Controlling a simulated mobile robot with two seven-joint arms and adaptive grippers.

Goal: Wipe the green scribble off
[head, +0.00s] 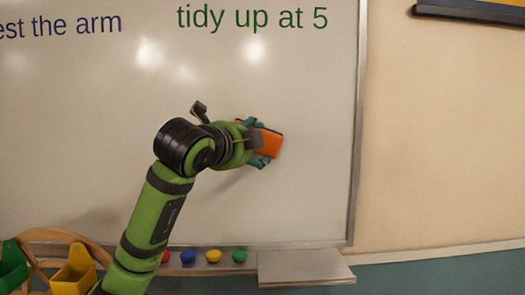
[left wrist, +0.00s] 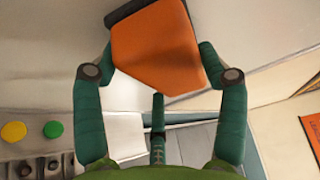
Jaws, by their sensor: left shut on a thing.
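My left gripper (head: 262,143) is shut on an orange eraser (head: 268,143) with a dark edge, held at the whiteboard. In the left wrist view the eraser (left wrist: 158,50) sits between the green fingers of the gripper (left wrist: 155,65). Whether its dark face touches the board is hard to tell. The whiteboard (head: 310,120) carries green writing (head: 252,18), "tidy up at 5", and blue writing (head: 60,25), partly cut off, at the top. No green scribble shows on the visible board; the arm covers part of it. My right gripper is not in view.
A ledge (head: 305,267) runs below the board. Round magnets in red, blue (head: 188,256), yellow (head: 213,256) and green (head: 239,256) sit along the board's lower edge. Yellow (head: 75,271) and green (head: 11,267) bins and a wooden chair back (head: 50,235) stand at lower left.

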